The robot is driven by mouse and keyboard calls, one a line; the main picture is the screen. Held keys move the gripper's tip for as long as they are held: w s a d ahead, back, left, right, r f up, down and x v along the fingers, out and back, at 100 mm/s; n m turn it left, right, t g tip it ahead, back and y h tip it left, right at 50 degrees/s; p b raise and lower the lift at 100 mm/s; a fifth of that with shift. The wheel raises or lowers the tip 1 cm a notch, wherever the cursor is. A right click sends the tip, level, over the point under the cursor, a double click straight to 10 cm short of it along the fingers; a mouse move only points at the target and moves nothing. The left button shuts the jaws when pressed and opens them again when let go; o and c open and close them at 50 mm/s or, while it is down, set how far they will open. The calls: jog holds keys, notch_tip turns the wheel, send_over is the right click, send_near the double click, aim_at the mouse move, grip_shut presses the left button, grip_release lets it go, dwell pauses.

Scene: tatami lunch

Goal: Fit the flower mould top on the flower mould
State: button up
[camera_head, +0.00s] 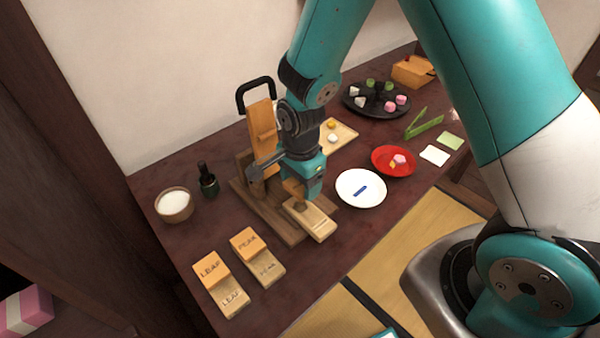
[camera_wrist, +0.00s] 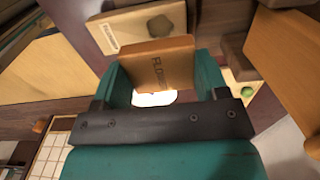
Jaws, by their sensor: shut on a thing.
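The flower mould (camera_head: 319,225) is a pale wooden block by the front end of the wooden press base. In the wrist view the flower mould (camera_wrist: 125,31) lies just beyond the held top, its dark flower-shaped recess uncovered. The top looks apart from it; the height gap is unclear.
The wooden press (camera_head: 262,128) with a black handle stands behind my gripper. A white plate (camera_head: 347,197) is close on the right, with a red plate (camera_head: 381,168) beyond. A bowl (camera_head: 176,212) stands left.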

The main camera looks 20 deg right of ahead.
jog(key=b, duration=0.4)
send_over(300, 209)
jog(key=shift+f, duration=2.4)
jog(key=shift+f+b, duration=0.4)
jog(key=shift+f, duration=0.3)
jog(key=o, duration=1)
jog(key=shift+r, duration=0.1)
notch_tip(300, 209, up, 17)
jog(key=p, duration=0.1)
jog(key=shift+r, duration=0.15)
